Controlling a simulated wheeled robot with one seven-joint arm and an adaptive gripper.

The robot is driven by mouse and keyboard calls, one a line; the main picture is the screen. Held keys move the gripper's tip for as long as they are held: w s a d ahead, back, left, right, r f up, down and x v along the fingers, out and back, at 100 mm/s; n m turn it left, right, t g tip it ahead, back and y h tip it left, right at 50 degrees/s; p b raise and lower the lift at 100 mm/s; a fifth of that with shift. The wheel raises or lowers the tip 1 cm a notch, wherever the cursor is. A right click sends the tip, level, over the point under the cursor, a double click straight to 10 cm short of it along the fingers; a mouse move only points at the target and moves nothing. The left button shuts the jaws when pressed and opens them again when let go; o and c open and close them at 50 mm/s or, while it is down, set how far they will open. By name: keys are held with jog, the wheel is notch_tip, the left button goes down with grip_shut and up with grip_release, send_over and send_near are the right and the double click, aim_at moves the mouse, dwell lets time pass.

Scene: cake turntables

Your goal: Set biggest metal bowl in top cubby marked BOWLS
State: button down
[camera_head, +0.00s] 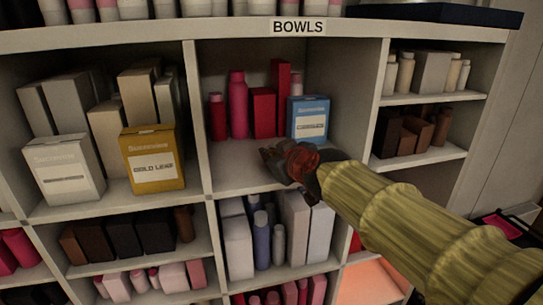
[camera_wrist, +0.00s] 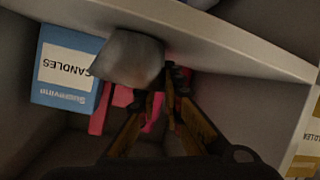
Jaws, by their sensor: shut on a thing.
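The BOWLS label (camera_head: 299,27) is on the shelf edge above the top middle cubby (camera_head: 240,180). My gripper (camera_head: 275,160) reaches into the mouth of this cubby from the right, above its floor. In the wrist view my gripper (camera_wrist: 171,75) is shut on a grey metal bowl (camera_wrist: 128,58), which tilts out to the left of the fingertips. The bowl's far side is hidden. I cannot make the bowl out clearly in the head view. No other bowl shows, so its size cannot be compared.
At the cubby's back stand a pink bottle (camera_head: 237,105), red boxes (camera_head: 263,112) and a blue CANDLES box (camera_head: 308,119). The wrist view shows this blue box (camera_wrist: 66,65) upside down, close to the bowl. The cubby's front left floor is clear. Dividers bound both sides.

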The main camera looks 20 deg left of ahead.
jog(key=shift+f, duration=0.15)
jog(key=c, duration=1.9)
grip_release()
jog(key=shift+r, duration=0.25)
jog(key=v, duration=1.2)
jog(key=shift+f+b, duration=0.1)
jog(key=shift+b, duration=0.3)
